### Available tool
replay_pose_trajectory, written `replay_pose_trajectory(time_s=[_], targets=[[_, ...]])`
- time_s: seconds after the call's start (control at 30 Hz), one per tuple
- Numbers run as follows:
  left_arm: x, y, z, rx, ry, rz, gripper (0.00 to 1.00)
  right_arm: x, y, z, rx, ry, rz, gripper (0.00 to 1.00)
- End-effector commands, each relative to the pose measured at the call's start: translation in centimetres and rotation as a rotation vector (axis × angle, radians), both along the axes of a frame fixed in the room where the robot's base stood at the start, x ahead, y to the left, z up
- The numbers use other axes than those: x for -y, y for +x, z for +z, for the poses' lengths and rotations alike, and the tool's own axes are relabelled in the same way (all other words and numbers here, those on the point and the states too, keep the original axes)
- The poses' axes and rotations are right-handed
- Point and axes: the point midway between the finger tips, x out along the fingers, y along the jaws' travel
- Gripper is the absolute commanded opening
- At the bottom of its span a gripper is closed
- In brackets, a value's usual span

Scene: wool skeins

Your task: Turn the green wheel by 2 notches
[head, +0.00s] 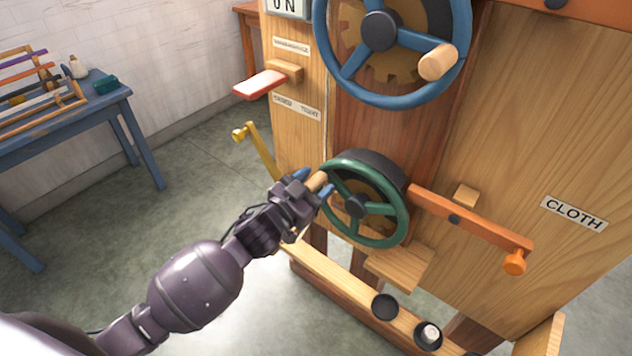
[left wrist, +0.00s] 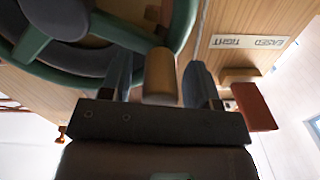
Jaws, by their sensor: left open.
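The green wheel (head: 398,232) stands on the front of the wooden machine, below a larger blue wheel. Its wooden handle (head: 317,181) is at the wheel's upper left. My left gripper (head: 314,184) is at this handle. In the left wrist view the handle (left wrist: 159,75) lies between the two spread blue fingers of my left gripper (left wrist: 160,85), with a gap to the right finger. The green wheel (left wrist: 120,68) fills the upper left of that view. The right gripper is not in view.
The blue wheel (head: 347,88) with its wooden knob is above. An orange lever (head: 470,222) is right of the green wheel, a yellow crank (head: 262,150) left, and a red-tipped lever (head: 262,84) above it. A blue table (head: 120,98) stands far left. Floor between is clear.

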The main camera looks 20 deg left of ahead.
Motion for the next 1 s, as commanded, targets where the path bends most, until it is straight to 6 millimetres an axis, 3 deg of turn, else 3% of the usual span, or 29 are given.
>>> replay_pose_trajectory(time_s=[0.4, 0.77, 1.0], targets=[[0.23, 0.61, 0.03, 0.000, 0.000, 0.000, 0.56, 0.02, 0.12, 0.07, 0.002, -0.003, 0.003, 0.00], [0.22, 0.59, 0.04, 0.000, 0.000, 0.000, 0.01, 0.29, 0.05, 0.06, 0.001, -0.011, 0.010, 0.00], [0.26, 0.58, 0.16, 0.003, 0.005, 0.000, 0.00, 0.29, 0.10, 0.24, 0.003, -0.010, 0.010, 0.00]])
